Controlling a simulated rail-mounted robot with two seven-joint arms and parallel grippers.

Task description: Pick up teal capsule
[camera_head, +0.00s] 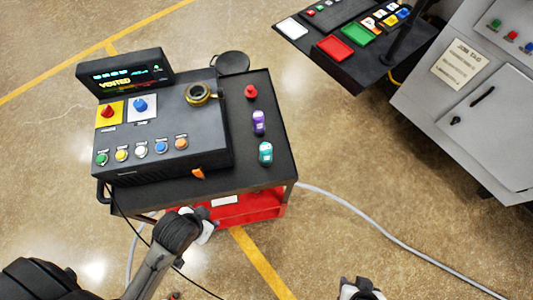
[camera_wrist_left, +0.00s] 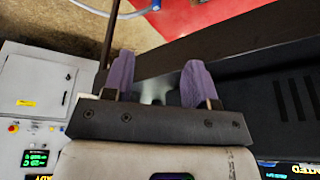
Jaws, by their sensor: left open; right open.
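The teal capsule (camera_head: 265,153) stands on the right side of the black cart top (camera_head: 280,178), near its front edge. A purple capsule (camera_head: 259,123) stands just behind it. My right gripper (camera_head: 360,289) shows only in part at the bottom edge of the head view, well in front of and to the right of the cart. It is open and apart from the capsule. My left arm reaches toward the cart's front in the head view. In the left wrist view my left gripper (camera_wrist_left: 158,82) has its purple fingers spread, with nothing held between them. No teal capsule shows clearly there.
A control console (camera_head: 165,140) with buttons and a brass ring (camera_head: 198,93) fills the cart's left. A red-knobbed item (camera_head: 251,91) stands behind the capsules. A dark table with coloured trays (camera_head: 335,47) and a grey cabinet (camera_head: 480,100) stand at right. A cable crosses the floor.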

